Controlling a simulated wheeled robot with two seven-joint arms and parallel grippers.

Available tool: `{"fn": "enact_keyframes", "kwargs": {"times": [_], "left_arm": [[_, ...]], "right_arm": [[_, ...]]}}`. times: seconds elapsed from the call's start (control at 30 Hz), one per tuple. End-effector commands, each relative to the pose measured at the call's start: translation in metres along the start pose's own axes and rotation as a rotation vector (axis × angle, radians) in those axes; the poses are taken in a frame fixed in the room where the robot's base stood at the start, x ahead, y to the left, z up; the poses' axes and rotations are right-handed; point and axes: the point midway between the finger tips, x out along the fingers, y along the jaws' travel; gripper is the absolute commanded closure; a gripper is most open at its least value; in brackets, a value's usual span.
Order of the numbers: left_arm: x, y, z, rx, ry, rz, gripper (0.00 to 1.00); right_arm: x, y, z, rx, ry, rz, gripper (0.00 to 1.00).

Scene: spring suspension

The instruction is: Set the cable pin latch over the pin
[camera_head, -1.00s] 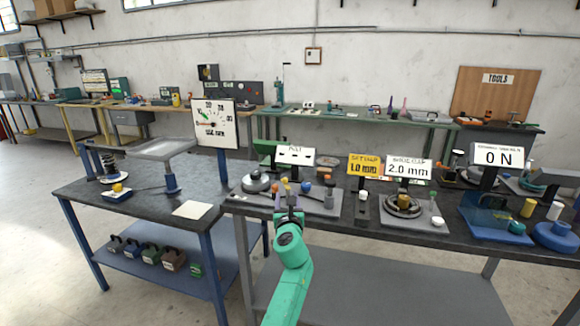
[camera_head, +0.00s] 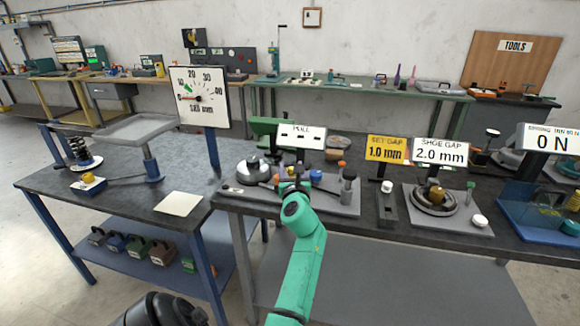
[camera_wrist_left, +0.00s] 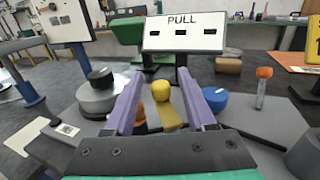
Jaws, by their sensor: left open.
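The PULL station is a grey plate (camera_head: 335,206) under a white PULL sign (camera_head: 301,136). My left gripper (camera_head: 291,184) is over its front edge at the end of the green arm. In the left wrist view my gripper (camera_wrist_left: 160,80) has two purple fingers spread apart. Between them, farther on, is a yellow knob on a flat yellow strip (camera_wrist_left: 166,113); contact is not visible. A blue knob (camera_wrist_left: 215,97) is right of the fingers, an orange-topped post (camera_wrist_left: 262,85) farther right. An orange part is partly hidden behind the left finger. I cannot tell which part is latch or pin.
A round metal drum (camera_wrist_left: 99,92) with a black knob stands left of the fingers. A dark post (camera_head: 348,185) stands at the plate's right end. The SHOE GAP fixture (camera_head: 437,199) is farther right. The blue-legged table (camera_head: 120,200) adjoins on the left, with bare room around a paper sheet (camera_head: 179,203).

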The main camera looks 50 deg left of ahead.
Motion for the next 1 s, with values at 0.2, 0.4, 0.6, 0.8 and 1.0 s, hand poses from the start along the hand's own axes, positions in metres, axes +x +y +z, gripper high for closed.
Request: {"fn": "enact_keyframes", "kwargs": {"times": [0.2,0.4,0.6,0.8,1.0], "left_arm": [[0.0000,0.0000,0.0002,0.000,0.000,0.000,0.94],[0.0002,0.0004,-0.0002,0.000,0.001,0.001,1.00],[0.0003,0.0007,-0.0006,0.000,0.002,0.001,1.00],[0.0003,0.0009,-0.0010,0.000,0.002,0.002,1.00],[0.0003,0.0011,-0.0013,0.000,0.003,0.002,1.00]], "right_arm": [[-0.0009,0.0074,0.0027,-0.003,-0.005,0.010,0.50],[-0.0009,0.0078,0.0030,-0.003,-0.005,0.010,0.50],[-0.0008,0.0076,0.0030,-0.003,-0.005,0.010,0.50],[-0.0006,0.0056,0.0027,-0.002,-0.004,0.007,0.50],[-0.0002,0.0019,0.0020,0.000,-0.003,0.002,0.50]]}}
